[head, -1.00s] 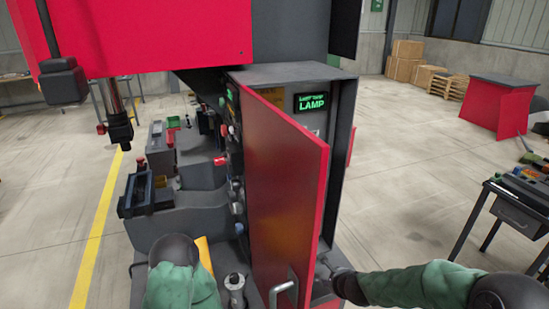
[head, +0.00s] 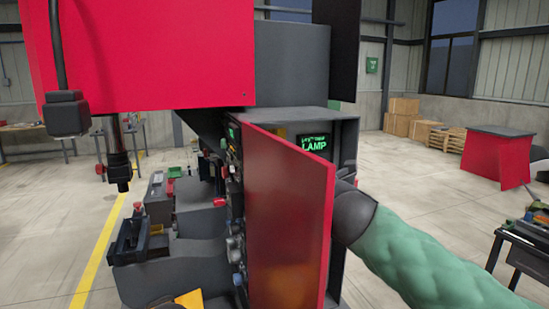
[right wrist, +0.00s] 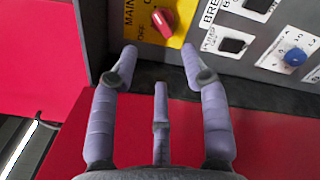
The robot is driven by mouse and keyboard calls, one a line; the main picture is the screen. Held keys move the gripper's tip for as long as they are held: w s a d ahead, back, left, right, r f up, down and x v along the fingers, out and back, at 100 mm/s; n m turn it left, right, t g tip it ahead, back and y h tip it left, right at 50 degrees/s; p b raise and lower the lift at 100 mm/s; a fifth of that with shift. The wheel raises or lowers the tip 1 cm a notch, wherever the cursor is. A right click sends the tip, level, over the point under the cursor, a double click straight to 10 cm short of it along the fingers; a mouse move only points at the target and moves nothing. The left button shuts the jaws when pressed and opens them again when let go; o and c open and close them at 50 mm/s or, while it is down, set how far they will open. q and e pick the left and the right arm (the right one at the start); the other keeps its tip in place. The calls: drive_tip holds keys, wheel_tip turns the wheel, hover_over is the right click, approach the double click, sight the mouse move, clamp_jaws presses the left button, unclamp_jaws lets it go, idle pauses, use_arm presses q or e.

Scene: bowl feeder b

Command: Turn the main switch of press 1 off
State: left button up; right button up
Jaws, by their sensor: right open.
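The main switch (right wrist: 165,20) is a red rotary knob on a yellow plate (right wrist: 180,38) in the right wrist view. Lettering reading "MAIN" and "OFF" is beside it at left; I cannot tell which position the knob points to. My right gripper (right wrist: 160,60) is open, its fingers spread just short of the knob and apart from it. In the head view my right arm reaches to the open cabinet of the press (head: 328,116), and the red door (head: 288,215) hides most of the gripper and the switch. My left gripper is out of view.
A blue knob (right wrist: 295,57) and black rocker switches (right wrist: 232,45) sit right of the main switch. The red door stands open left of my right arm. Open floor lies to the right, before a tool table (head: 525,250).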

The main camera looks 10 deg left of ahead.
drive_tip(key=p+x, duration=0.2)
drive_tip(key=x, duration=0.7)
drive_tip(key=shift+w, duration=0.15)
drive_tip(key=shift+c, duration=0.2)
clamp_jaws()
